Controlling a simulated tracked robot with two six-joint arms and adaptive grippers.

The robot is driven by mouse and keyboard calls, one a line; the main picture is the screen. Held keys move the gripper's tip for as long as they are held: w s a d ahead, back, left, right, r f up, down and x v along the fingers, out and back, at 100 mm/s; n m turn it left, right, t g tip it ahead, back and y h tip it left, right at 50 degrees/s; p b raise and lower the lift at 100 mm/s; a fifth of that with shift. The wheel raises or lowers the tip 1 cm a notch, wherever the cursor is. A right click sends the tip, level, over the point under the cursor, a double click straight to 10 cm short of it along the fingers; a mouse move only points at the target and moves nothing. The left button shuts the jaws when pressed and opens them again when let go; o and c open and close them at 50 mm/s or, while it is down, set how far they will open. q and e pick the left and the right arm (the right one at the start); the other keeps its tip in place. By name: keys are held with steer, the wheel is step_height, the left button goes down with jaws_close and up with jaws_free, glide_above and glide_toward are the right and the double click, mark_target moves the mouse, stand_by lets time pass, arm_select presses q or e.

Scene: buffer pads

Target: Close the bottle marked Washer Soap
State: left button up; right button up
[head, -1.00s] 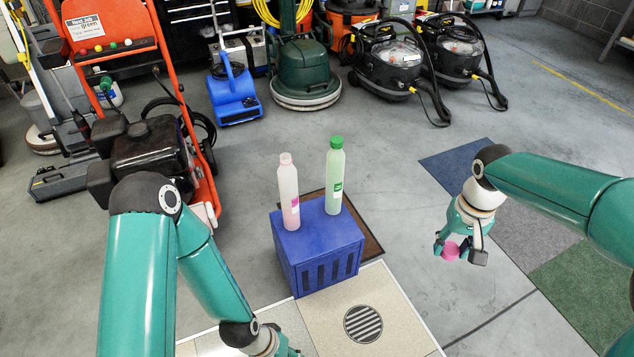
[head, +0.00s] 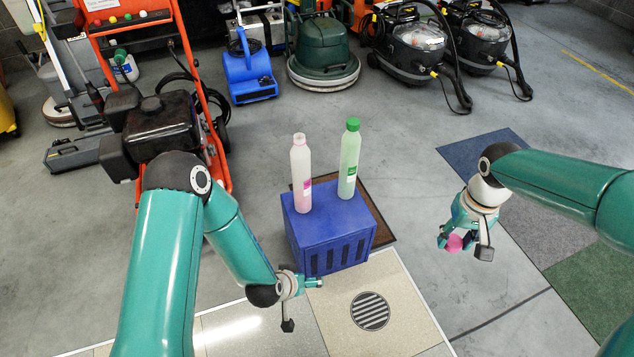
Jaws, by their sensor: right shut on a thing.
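A bottle with pink liquid and a pink label (head: 301,175) stands upright and uncapped on a blue crate (head: 330,245). A bottle with green liquid, a green label and a green cap (head: 349,160) stands upright to its right. The label text is too small to read. My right gripper (head: 458,246) is shut on a pink cap (head: 455,243), held in the air right of the crate. My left gripper (head: 303,303) is in front of the crate, low in the picture, apart from both bottles; its fingers look spread, with nothing between them.
A brown mat (head: 377,213) lies under the crate. A round floor drain (head: 370,311) is in front. An orange machine (head: 190,80), a blue blower (head: 249,75), a green floor scrubber (head: 322,55) and black vacuums (head: 415,50) stand behind. The floor between crate and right gripper is clear.

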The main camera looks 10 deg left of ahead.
arm_select(q)
steer(key=w+a+r+t+y+b, duration=0.15)
steer(key=w+t, duration=0.35)
steer(key=w, duration=0.6)
steer(key=n+t+y+b, duration=0.1)
steer(key=t+y+b, duration=0.1)
steer(key=t+y, duration=0.4)
glide_toward(303, 170)
steer(key=shift+w, duration=0.4)
arm_select(e)
steer(key=s+a+f+n, duration=0.1)
steer(key=a+f+n, duration=0.2)
steer(key=f, duration=0.6)
steer(key=shift+f, duration=0.3)
arm_select(q)
steer(key=shift+w, duration=0.1)
arm_select(e)
steer(key=shift+s, duration=0.1)
arm_select(q)
steer(key=b+x, duration=0.2)
steer(key=x, duration=0.3)
steer(key=shift+w+a, duration=0.25)
steer(key=shift+w, duration=0.1)
steer(key=shift+w+a, duration=0.1)
steer(key=shift+w, duration=0.35)
arm_select(e)
steer(key=shift+f, duration=0.8)
